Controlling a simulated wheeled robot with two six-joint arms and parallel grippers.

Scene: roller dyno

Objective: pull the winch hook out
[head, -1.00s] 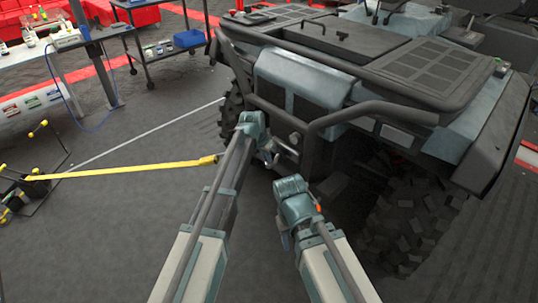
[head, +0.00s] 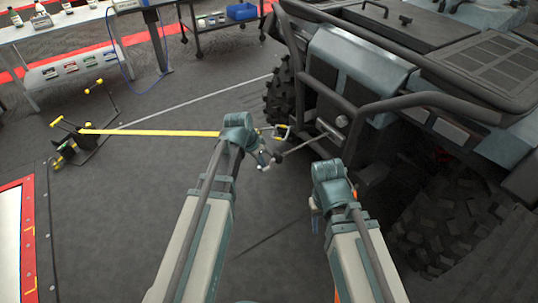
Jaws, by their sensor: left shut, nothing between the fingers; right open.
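The winch hook (head: 276,157) is a small dark piece beside the tip of my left gripper (head: 263,159). A thin grey winch line (head: 302,145) runs from it, taut and straight, to the front of the off-road vehicle (head: 362,82). My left gripper is shut, and I see nothing clearly between its fingers; whether it touches the hook I cannot tell. My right gripper (head: 316,206) is open and empty, lower right of the hook, below the vehicle's front bar.
A black floor stand with yellow handles (head: 75,145) holds the strap's far end at left. A workbench (head: 75,35) and a blue-bin cart (head: 222,28) stand behind. A red-edged white panel (head: 20,235) lies lower left. Grey floor between is open.

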